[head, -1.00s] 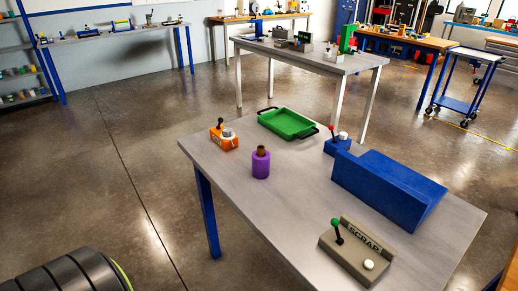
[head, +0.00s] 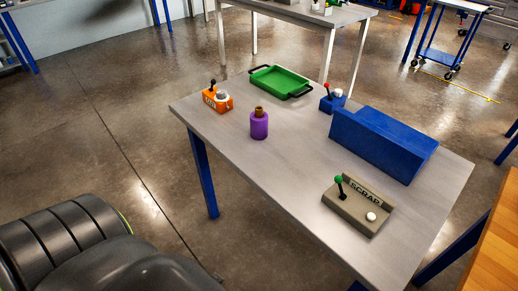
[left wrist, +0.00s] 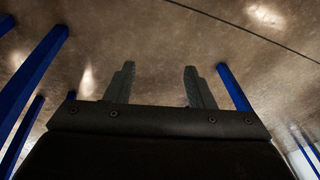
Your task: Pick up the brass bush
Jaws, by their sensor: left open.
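The brass bush (head: 259,109) shows as a small brown-gold piece at the top of a purple bottle-shaped holder (head: 259,126), which stands upright on the grey table. How deep the bush sits in it is hidden. My left gripper (left wrist: 158,85) shows in the left wrist view with its two fingers apart and nothing between them. It is away from the bush, with floor and blue table legs behind it. In the head view only dark parts of my arm show at the lower left; no gripper fingers show there.
On the table (head: 225,131) stand an orange box with a lever (head: 217,101), a green tray (head: 281,79), a small blue lever box (head: 332,104), a large blue block (head: 383,141) and a grey SCRAP box (head: 357,206). The table's front left is clear. A wooden bench edge (head: 497,254) is at lower right.

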